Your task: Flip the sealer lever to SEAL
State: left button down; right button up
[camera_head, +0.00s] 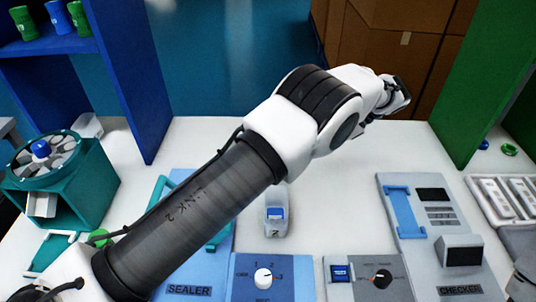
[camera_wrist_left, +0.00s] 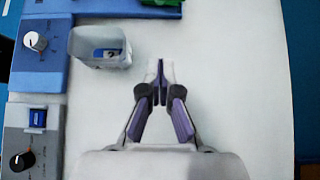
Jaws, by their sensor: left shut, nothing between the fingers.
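The sealer (camera_head: 188,290) is a light blue panel labelled SEALER at the lower left of the head view. My left arm crosses over it and hides much of it. Teal bar parts (camera_head: 160,190) show on either side of the arm; I cannot tell which is the lever or how it is set. My left gripper (camera_head: 400,97) is far from the panel, up and right near the table's back edge. In the wrist view the left gripper (camera_wrist_left: 160,85) is shut and empty above bare white table. My right gripper is not in view.
A clear container (camera_head: 276,213) with a blue item stands behind the white-knob panel (camera_head: 263,276). A black-knob panel (camera_head: 381,277) and the checker (camera_head: 460,289) lie to the right. A teal fan box (camera_head: 62,190) and blue shelf (camera_head: 128,75) stand left. Bare table lies right of the container.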

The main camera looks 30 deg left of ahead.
pick_arm(q)
jog(key=s+a+f+p, duration=0.3)
jog(key=s+a+f, duration=0.1)
jog(key=a, duration=0.5)
jog(key=shift+s+a+f+p, duration=0.15)
jog(key=shift+s+a+p, duration=0.2)
jog(key=shift+s+p, duration=0.05)
jog(key=shift+w, duration=0.1)
